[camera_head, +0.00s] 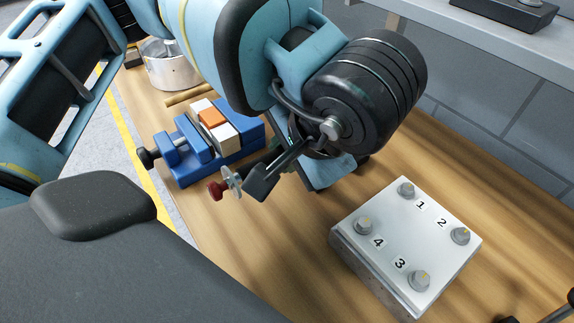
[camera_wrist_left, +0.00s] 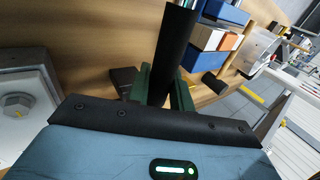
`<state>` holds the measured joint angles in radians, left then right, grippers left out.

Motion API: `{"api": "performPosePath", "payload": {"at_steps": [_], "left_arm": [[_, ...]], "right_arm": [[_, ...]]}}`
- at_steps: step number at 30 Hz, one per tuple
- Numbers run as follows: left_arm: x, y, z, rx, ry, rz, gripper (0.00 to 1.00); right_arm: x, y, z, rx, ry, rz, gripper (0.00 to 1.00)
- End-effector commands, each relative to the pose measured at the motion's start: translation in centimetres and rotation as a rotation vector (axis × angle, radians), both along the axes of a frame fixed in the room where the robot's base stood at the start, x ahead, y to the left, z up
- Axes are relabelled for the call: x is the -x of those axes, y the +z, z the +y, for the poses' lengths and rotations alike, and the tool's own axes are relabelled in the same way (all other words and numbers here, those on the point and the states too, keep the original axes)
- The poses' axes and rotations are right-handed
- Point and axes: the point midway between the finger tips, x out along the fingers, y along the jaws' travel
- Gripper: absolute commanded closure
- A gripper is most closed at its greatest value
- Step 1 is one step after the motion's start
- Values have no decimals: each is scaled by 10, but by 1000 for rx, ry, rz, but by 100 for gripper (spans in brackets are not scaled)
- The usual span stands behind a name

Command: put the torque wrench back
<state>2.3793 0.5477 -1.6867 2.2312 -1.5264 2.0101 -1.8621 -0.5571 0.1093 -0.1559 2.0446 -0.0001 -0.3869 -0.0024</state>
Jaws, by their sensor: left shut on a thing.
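My left gripper (camera_head: 284,160) hangs over the wooden bench, between the blue vise and the numbered plate. The left wrist view shows its green fingers (camera_wrist_left: 162,92) shut around a black handle, which I take to be the torque wrench (camera_wrist_left: 176,50). A bit of shiny shaft shows above the handle at that view's top edge. In the head view my own arm hides most of the wrench. A red knob with a silver disc (camera_head: 232,181) shows beside the gripper; I cannot tell whether it belongs to the wrench. My right gripper is not in view.
The blue vise (camera_head: 168,151) holds pale blocks and an orange block (camera_head: 211,118). A metal pot (camera_head: 170,68) stands behind it. The white plate (camera_head: 392,248) with bolts numbered 1 to 4 lies at right. A grey shelf (camera_head: 460,30) runs along the wall. Bare bench (camera_head: 290,245) lies between.

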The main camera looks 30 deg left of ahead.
Motion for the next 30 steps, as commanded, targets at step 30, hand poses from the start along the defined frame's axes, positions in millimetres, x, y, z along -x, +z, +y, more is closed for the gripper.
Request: {"api": "performPosePath", "payload": {"at_steps": [30], "left_arm": [[0, -44, 0, 0, 0, -2, 100]], "right_arm": [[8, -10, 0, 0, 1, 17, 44]]}}
